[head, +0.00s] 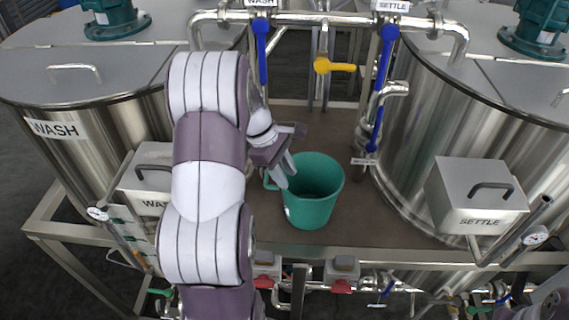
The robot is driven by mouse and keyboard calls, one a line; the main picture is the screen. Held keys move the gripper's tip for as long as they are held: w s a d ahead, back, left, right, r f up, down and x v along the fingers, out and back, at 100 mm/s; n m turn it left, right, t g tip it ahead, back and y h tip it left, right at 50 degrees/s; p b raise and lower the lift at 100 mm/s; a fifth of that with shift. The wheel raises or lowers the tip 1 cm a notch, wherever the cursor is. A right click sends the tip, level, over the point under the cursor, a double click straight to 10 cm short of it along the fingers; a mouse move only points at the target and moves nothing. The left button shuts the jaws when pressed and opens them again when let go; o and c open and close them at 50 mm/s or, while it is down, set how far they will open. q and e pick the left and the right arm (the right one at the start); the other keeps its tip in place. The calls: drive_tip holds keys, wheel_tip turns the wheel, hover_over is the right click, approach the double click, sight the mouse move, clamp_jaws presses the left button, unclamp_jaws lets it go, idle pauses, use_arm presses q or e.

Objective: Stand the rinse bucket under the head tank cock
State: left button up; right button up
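The green rinse bucket (314,205) stands upright on the brown deck between the two steel tanks, its open top facing up. Its handle (267,181) is on the left side. My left gripper (285,172) is at the bucket's left rim, beside the handle; its fingers overlap the rim in the picture. I cannot tell whether they are open or shut on it. My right gripper is not in view.
The WASH tank (125,125) is left and the SETTLE tank (455,120) right. Blue-handled valves (386,50) and a yellow-handled valve (335,66) hang from the overhead pipe. The SETTLE box (475,195) sits front right. Deck behind the bucket is clear.

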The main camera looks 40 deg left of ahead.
use_arm(q)
drive_tip(key=s+d+m+y, duration=0.4)
drive_tip(key=s+d+m, duration=0.7)
drive_tip(key=d+m, duration=0.4)
drive_tip(key=m, duration=0.4)
drive_tip(key=shift+d+f+m, duration=0.15)
drive_tip(key=shift+f+m, duration=0.05)
drive_tip(key=shift+m, duration=0.2)
